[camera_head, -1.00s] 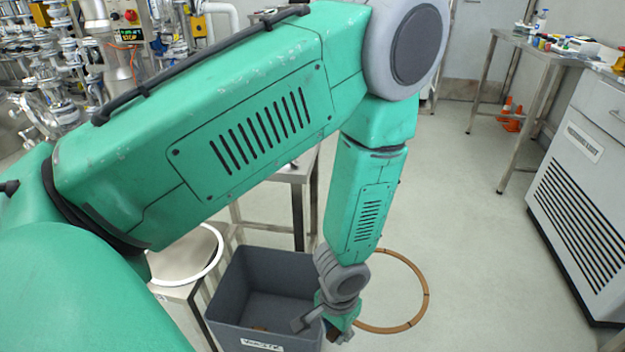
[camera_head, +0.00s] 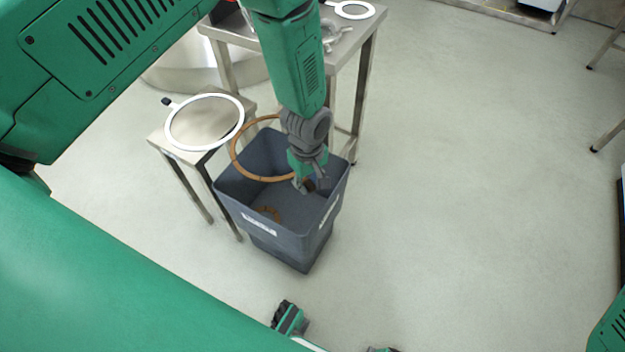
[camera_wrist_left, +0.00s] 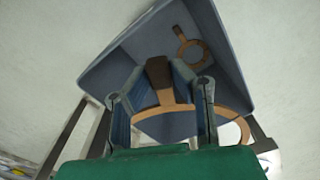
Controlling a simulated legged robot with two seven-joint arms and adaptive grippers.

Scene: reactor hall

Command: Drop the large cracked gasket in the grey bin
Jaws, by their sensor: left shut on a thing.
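My left gripper (camera_head: 303,186) points down into the mouth of the grey bin (camera_head: 262,232) and is shut on the large gasket (camera_head: 235,165), a thin brown ring. The ring is tilted, spanning the bin's back left part and rim; part of it is hidden behind my wrist. In the left wrist view, a dark section of the gasket (camera_wrist_left: 160,75) lies between the fingers (camera_wrist_left: 158,85), with the bin (camera_wrist_left: 220,45) beyond. Any crack is too small to tell. My right gripper cannot be made out.
A smaller brown ring (camera_head: 268,213) lies inside the bin. A white-rimmed ring (camera_head: 168,135) lies on a small metal stand left of the bin. A metal table (camera_head: 368,55) behind holds another white ring (camera_head: 355,9). The floor to the right (camera_head: 480,170) is clear.

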